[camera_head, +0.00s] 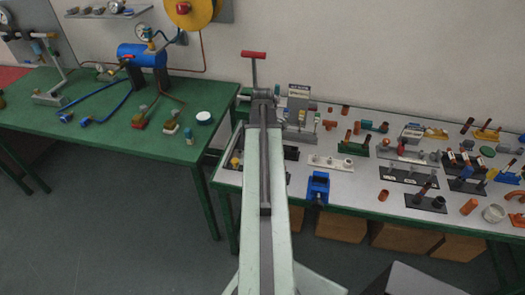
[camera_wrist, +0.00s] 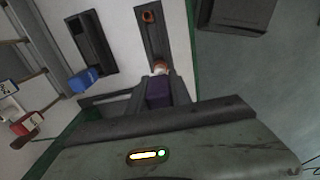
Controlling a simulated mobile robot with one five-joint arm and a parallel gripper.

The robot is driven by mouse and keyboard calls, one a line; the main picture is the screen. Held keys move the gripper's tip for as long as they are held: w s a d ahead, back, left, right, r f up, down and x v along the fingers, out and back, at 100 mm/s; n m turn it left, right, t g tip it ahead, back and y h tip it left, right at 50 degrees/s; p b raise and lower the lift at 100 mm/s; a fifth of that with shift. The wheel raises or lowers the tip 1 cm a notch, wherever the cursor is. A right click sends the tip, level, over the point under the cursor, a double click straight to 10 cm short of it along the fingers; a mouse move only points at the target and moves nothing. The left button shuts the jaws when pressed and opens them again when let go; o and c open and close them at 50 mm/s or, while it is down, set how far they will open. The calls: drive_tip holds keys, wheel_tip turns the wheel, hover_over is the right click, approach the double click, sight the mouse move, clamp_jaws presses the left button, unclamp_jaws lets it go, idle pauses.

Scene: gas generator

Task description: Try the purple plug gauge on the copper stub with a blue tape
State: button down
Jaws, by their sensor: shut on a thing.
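In the wrist view my gripper (camera_wrist: 158,94) is shut on the purple plug gauge (camera_wrist: 158,92), with a dark jaw on each side. A small white and copper-coloured end (camera_wrist: 160,67) shows just beyond the purple part. I cannot tell whether it belongs to the gauge or to a stub behind it. A copper piece (camera_wrist: 148,16) stands on a dark strip farther up. No blue tape can be made out on it. In the head view my arm covers the near left part of the grey bench, and the gauge cannot be made out there.
The grey-topped bench (camera_head: 365,185) carries several racks and copper fittings. A blue clamp-like block (camera_head: 318,187) stands at its front edge; a blue block (camera_wrist: 83,80) also shows in the wrist view. A green bench (camera_head: 100,105) with a blue tank (camera_head: 142,55) is at left.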

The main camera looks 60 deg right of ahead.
drive_tip(key=shift+r+p, duration=0.35)
drive_tip(key=shift+r, duration=0.2)
drive_tip(key=shift+f, duration=0.2)
idle(0.5)
drive_tip(key=shift+f+b, duration=0.55)
drive_tip(key=shift+b, duration=0.15)
drive_tip(key=shift+r, duration=0.15)
drive_tip(key=shift+r+p, duration=0.5)
drive_tip(key=shift+p, duration=0.1)
